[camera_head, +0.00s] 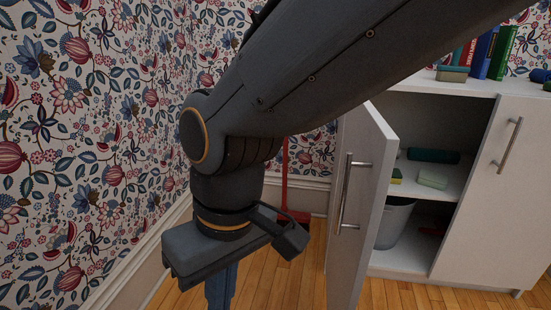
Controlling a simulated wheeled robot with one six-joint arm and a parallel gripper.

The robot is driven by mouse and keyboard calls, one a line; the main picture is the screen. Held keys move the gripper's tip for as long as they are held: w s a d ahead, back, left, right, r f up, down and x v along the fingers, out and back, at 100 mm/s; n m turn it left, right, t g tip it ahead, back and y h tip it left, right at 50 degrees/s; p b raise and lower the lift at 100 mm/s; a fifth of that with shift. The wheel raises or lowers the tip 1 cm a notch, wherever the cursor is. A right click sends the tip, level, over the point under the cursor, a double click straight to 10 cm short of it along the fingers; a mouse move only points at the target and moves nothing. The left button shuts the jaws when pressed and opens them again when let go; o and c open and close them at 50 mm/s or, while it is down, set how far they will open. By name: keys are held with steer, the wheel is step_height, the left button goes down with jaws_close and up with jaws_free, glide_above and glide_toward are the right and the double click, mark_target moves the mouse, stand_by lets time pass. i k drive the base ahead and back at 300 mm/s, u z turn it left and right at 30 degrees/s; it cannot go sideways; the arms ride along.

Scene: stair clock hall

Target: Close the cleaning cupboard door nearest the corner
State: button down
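The white cleaning cupboard (480,95) stands at the right. Its door nearest the corner (373,165) is swung open toward me, showing a long metal bar handle (344,190). The cupboard's other door (497,200) is shut and has its own bar handle (508,143). My gripper (220,288) hangs pointing down, to the left of the open door and apart from it in the picture. Its fingers are partly cut off by the bottom edge, so I cannot tell whether they are open. My arm crosses above the door and hides part of the corner.
Inside are a dark green roll (433,155), a pale green block (433,179), a yellow-green sponge (396,176) and a grey bucket (395,222). Books (485,53) stand on top. A red long-handled tool (285,180) stands behind my arm. Wooden floor (295,275) is clear between gripper and door.

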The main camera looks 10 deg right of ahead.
mark_target(370, 148)
steer(key=u, duration=0.9)
steer(key=k, duration=0.65)
steer(key=z, duration=1.05)
steer(key=i, duration=0.5)
